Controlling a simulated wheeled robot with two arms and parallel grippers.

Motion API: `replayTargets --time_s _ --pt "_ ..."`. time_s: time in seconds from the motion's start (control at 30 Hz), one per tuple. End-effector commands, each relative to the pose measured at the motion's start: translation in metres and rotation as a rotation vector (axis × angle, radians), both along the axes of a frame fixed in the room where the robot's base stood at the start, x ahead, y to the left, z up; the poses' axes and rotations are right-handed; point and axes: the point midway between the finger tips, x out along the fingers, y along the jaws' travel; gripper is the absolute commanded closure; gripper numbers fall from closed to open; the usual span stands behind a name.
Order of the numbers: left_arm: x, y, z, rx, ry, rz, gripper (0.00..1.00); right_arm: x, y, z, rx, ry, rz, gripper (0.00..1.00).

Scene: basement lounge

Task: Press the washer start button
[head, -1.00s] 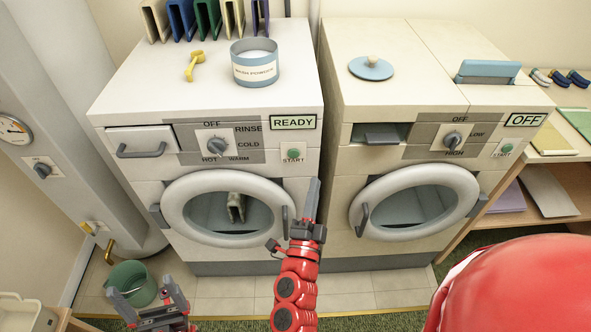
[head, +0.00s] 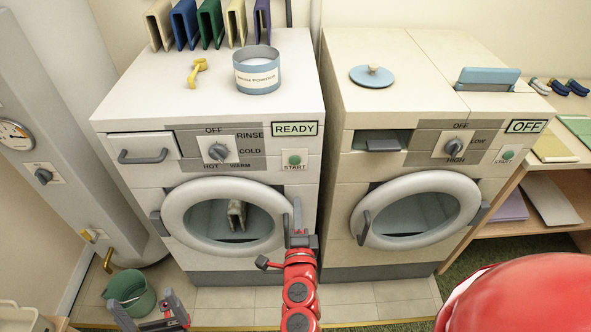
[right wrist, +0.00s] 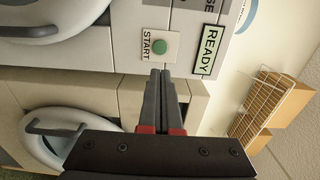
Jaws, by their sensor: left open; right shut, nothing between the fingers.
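The washer (head: 140,180) stands on the left, its display reading READY (head: 295,129). Its round door is shut, with a cloth item (head: 236,215) behind the glass. Its green start button (head: 295,159) sits under the display, uncovered. My right gripper (head: 297,203) is shut and empty, its tips below the button in the picture, in front of the washer's right edge. In the right wrist view the closed fingertips (right wrist: 160,73) appear close to the start button (right wrist: 159,46); I cannot tell the gap. My left gripper (head: 148,305) is open and empty, low at the left.
A similar machine (head: 340,195) on the right reads OFF (head: 525,126) and has its own start button (head: 508,155). A tub (head: 257,80) and yellow scoop (head: 198,72) lie on the washer. A green bucket (head: 130,290) stands on the floor at left.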

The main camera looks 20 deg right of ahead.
Motion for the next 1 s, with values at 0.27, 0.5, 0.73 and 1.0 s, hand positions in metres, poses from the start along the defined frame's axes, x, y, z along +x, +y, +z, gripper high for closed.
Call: replayTargets --time_s 0.27,0.5,0.73,1.0 --pt "0.0 0.0 0.0 0.0 0.0 0.0 0.07 0.04 -0.014 0.002 -0.002 -0.003 -0.005 1.0" --pt "0.0 0.0 0.006 0.0 0.0 0.0 0.07 0.081 -0.024 0.003 -0.003 -0.002 -0.002 1.0" --pt "0.0 0.0 0.013 0.0 0.0 0.0 0.07 0.113 -0.034 0.003 -0.004 -0.002 -0.002 1.0" --pt "0.0 0.0 0.015 0.0 0.0 0.0 0.07 0.124 -0.037 0.0 -0.001 -0.001 -0.002 1.0"
